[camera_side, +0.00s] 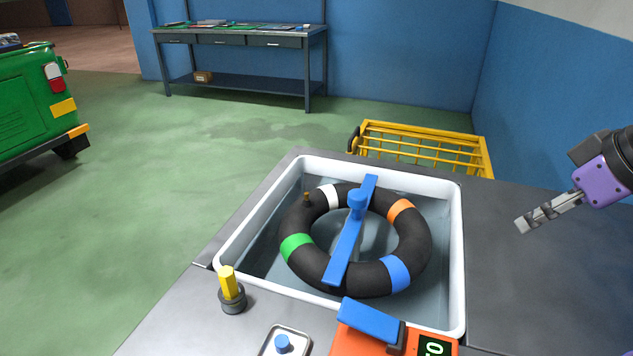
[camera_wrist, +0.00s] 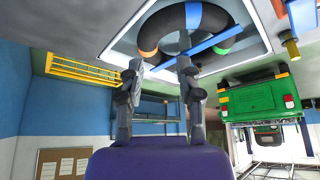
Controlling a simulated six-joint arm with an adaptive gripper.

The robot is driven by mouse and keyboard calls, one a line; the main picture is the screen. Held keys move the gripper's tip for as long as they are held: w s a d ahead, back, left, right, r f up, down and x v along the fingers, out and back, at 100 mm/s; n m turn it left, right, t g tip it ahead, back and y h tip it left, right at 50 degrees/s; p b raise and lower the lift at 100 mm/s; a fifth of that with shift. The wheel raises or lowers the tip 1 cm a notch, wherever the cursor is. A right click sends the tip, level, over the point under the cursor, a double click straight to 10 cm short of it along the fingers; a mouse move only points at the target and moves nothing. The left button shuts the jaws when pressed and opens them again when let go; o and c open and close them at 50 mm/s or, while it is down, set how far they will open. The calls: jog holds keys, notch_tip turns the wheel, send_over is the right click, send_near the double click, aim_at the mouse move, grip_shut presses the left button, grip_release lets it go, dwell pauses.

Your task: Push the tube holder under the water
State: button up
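The blue tube holder (camera_side: 346,245), a bar with a round knob (camera_side: 357,200), lies across the top of a black tube (camera_side: 415,237) with white, orange, green and blue bands. The tube sits in a white-rimmed basin (camera_side: 455,270) of water, its upper side above the surface. My gripper (camera_side: 522,226) is right of the basin, in the air, apart from the holder. In the wrist view, which is upside down, my two fingers (camera_wrist: 159,66) stand apart with nothing between them. The holder (camera_wrist: 212,42) and tube (camera_wrist: 166,27) show beyond the fingertips, partly hidden by them.
At the basin's front stand a yellow peg in a dark base (camera_side: 230,290), a small tray with a blue knob (camera_side: 282,344), and an orange scale (camera_side: 365,343) with a blue top. A yellow rack (camera_side: 425,145) is behind. The grey top right of the basin (camera_side: 530,290) is clear.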

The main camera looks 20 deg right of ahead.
jog(key=o, duration=0.4)
jog(key=shift+o, duration=1)
jog(key=shift+w, duration=0.3)
jog(key=t, duration=0.3)
send_near(359, 194)
jog(key=x, duration=1)
jog(key=shift+w+f, duration=0.1)
grip_shut()
notch_tip(359, 194, down, 8)
jog(key=shift+f, duration=0.2)
